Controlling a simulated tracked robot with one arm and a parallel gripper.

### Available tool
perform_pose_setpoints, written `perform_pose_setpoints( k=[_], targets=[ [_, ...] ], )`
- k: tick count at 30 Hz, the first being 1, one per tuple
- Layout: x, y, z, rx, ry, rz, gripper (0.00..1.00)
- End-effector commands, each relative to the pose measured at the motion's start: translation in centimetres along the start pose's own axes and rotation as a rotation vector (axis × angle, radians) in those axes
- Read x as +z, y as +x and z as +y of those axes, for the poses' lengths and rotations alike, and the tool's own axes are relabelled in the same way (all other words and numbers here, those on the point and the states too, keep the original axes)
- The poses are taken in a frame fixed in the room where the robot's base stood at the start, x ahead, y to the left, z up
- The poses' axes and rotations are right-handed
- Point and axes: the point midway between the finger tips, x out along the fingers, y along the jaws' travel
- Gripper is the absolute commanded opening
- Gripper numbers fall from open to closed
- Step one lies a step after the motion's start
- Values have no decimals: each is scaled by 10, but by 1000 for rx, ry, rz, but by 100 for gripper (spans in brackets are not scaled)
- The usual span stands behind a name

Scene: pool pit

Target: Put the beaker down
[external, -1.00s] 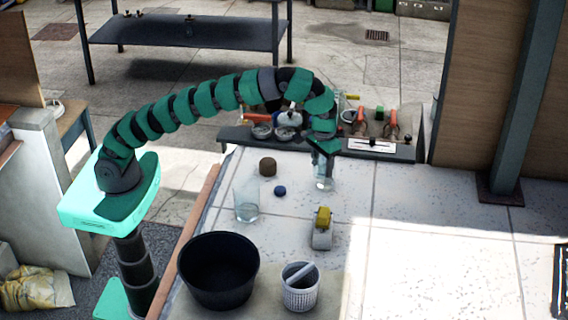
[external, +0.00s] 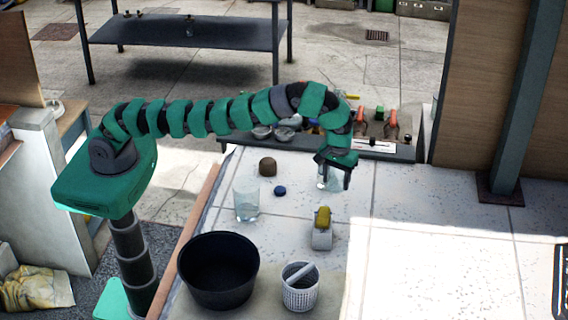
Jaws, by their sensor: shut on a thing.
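My gripper (external: 333,179) is shut on a small clear glass beaker (external: 332,183) over the far part of the pale worktop (external: 440,215). The jaws cover part of the beaker, and I cannot tell how far it is above the surface. A second, larger clear glass vessel (external: 246,204) stands upright on the worktop to the left of my gripper.
A brown lump (external: 267,166) and a blue cap (external: 280,191) lie left of my gripper. A yellow-topped block (external: 322,228), a black tub (external: 219,270) and a white basket (external: 300,288) stand nearer. A tool rack (external: 375,150) lines the far edge.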

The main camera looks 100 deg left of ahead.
Motion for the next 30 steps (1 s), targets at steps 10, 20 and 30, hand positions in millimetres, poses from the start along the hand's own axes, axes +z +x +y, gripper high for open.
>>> perform_pose_setpoints(
  k=[10, 20, 30],
  targets=[
    [0, 24, 0, -2, 1, 0, 29],
    [-1, 46, -2, -6, 0, -2, 29],
    [0, 64, 0, -2, 2, -1, 29]
  ],
)
